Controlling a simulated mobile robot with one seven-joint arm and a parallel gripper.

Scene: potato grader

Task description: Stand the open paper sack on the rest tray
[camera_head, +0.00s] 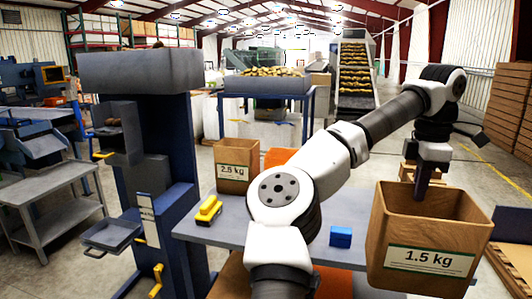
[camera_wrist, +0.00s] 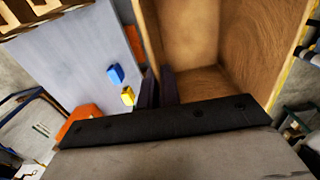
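The open brown paper sack marked 1.5 kg (camera_head: 428,236) is at the right in the head view, upright and large in front of the table's right end. My gripper (camera_head: 423,185) reaches down to its rim. In the wrist view the two dark fingers (camera_wrist: 158,90) are on either side of the sack's near wall, and the empty inside of the sack (camera_wrist: 190,35) shows. My gripper appears shut on that wall. A small grey tray (camera_head: 110,236) juts out low on the blue upright machine at the left; I take it for the rest tray. Nothing is on it.
The grey table (camera_head: 305,232) holds a 2.5 kg sack (camera_head: 237,166), a yellow-and-black tool (camera_head: 208,210) and a blue block (camera_head: 341,237). The machine's grey hopper (camera_head: 140,70) stands above the tray. A grey cart (camera_head: 52,210) is at far left. Pallets and crates stand at right.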

